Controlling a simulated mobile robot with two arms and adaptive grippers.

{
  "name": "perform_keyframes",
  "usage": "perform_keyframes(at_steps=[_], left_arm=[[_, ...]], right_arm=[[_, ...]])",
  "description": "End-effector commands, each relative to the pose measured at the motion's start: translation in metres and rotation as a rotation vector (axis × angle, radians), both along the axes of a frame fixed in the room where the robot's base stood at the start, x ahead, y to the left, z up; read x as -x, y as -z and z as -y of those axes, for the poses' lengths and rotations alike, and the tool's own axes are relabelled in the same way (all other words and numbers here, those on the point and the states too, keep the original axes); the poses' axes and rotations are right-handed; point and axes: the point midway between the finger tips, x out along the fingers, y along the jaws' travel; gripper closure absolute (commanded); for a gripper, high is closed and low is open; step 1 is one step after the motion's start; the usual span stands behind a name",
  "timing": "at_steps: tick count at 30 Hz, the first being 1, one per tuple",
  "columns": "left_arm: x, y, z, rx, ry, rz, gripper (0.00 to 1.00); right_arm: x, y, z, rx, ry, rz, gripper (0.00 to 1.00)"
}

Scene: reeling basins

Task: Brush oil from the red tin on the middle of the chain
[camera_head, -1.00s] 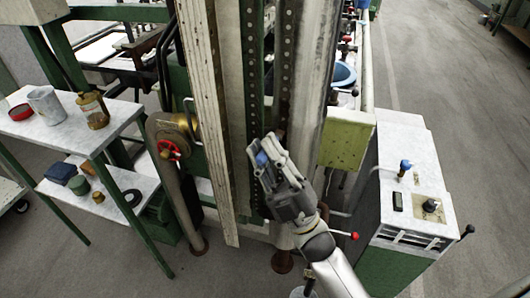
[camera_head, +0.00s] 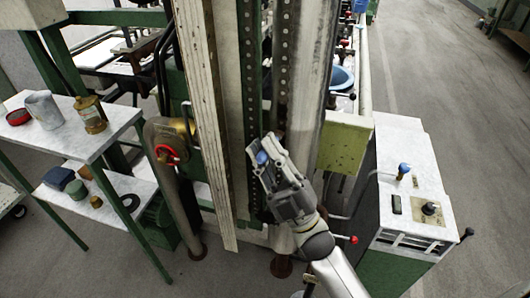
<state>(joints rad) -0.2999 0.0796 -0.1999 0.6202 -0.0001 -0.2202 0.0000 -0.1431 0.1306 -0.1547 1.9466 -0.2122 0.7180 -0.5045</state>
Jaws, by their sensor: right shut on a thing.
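The red tin (camera_head: 18,116) is a low, round, dark-topped tin with a red rim on the upper shelf at the left. A dark vertical strip with a row of light dots, which looks like the chain (camera_head: 284,75), runs down the middle of the machine. My right gripper (camera_head: 267,150) is in front of its lower part, pointing up and away. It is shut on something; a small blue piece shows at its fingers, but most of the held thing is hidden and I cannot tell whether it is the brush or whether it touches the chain. My left gripper is out of view.
A white control box (camera_head: 405,195) with a blue-topped knob is at the right. Pale upright boards (camera_head: 207,130) stand left of the gripper. Open floor lies at the far right.

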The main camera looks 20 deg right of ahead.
Motion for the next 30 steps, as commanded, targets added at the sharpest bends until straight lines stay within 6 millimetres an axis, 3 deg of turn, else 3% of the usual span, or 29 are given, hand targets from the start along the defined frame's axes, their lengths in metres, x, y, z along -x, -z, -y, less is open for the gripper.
perform_keyframes(at_steps=[11, 24, 30], left_arm=[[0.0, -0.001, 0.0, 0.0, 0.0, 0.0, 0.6], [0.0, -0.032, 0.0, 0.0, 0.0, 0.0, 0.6], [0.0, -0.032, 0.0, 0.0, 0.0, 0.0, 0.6]], right_arm=[[-0.004, -0.003, 0.003, 0.0, 0.0, 0.001, 1.0], [-0.002, -0.039, 0.002, 0.001, 0.0, 0.001, 1.0], [-0.003, -0.04, 0.002, 0.001, 0.001, 0.0, 1.0]])
